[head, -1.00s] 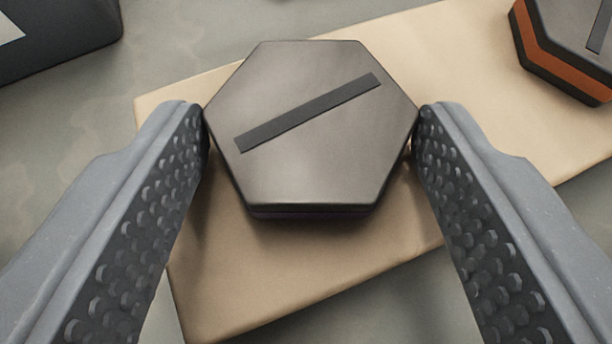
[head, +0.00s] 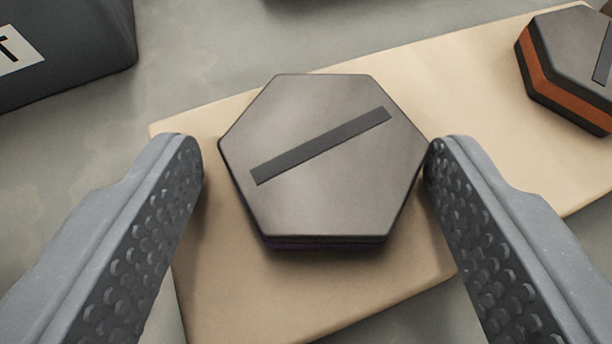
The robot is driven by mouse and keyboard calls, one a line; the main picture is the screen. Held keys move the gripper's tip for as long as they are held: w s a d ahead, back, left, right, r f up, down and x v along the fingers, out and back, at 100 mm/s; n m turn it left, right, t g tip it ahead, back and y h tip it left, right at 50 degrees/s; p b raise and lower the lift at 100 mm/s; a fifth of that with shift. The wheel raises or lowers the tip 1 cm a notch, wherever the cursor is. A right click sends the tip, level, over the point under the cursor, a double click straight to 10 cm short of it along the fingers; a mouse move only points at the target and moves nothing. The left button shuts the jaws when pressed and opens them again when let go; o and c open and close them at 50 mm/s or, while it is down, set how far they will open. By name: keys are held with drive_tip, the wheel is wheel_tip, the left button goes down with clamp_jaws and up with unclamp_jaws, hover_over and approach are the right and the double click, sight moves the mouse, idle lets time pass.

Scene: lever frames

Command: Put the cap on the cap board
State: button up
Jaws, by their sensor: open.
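A dark grey hexagonal cap (head: 320,200) with a darker raised bar across its top lies on the tan board (head: 440,90), near the board's left end. My gripper (head: 315,165) is open, with one studded finger on each side of the cap. A gap shows between the left finger and the cap. The right finger is very close to the cap's right corner; I cannot tell if they touch. The cap's underside is hidden.
A second hexagonal piece (head: 572,65) with an orange band sits on the board at the upper right, partly out of frame. A dark box (head: 70,50) with a white label stands at the upper left. Grey floor surrounds the board.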

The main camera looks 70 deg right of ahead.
drive_tip(key=shift+s+f, duration=0.3)
drive_tip(key=shift+f, duration=0.3)
drive_tip(key=shift+s+f, duration=0.3)
drive_tip(key=shift+f, duration=0.3)
drive_tip(key=shift+r+g, duration=0.1)
drive_tip(key=shift+g, duration=0.2)
drive_tip(key=shift+w+r+b, duration=0.15)
drive_tip(key=shift+r+b, duration=0.15)
drive_tip(key=v, duration=0.4)
drive_tip(key=r+p+v, duration=0.1)
drive_tip(key=v, duration=0.3)
drive_tip(key=p+v, duration=0.1)
drive_tip(key=v, duration=0.3)
drive_tip(key=shift+w+d+r, duration=0.15)
drive_tip(key=shift+r, duration=0.2)
